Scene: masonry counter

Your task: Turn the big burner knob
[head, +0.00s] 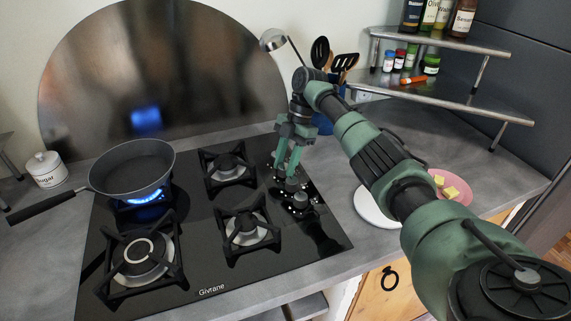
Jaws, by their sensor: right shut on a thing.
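The black glass hob (205,275) has a column of dark knobs along its right side. My right gripper (287,172) points down over this column with its green fingers shut on one knob (291,185). The fingers partly hide it. Another knob (301,201) shows just in front of it, free of the fingers. I cannot read any marking that ties a knob to a burner. The big burner (140,256) is at the front left of the hob, with no flame visible. My left gripper is not in view.
A grey pan (133,165) sits on the back left burner over a blue flame (143,196). A white plate (375,207) and a pink plate (460,190) stand right of the hob, partly behind my arm. A utensil holder (323,124) and a spice shelf (440,88) are behind.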

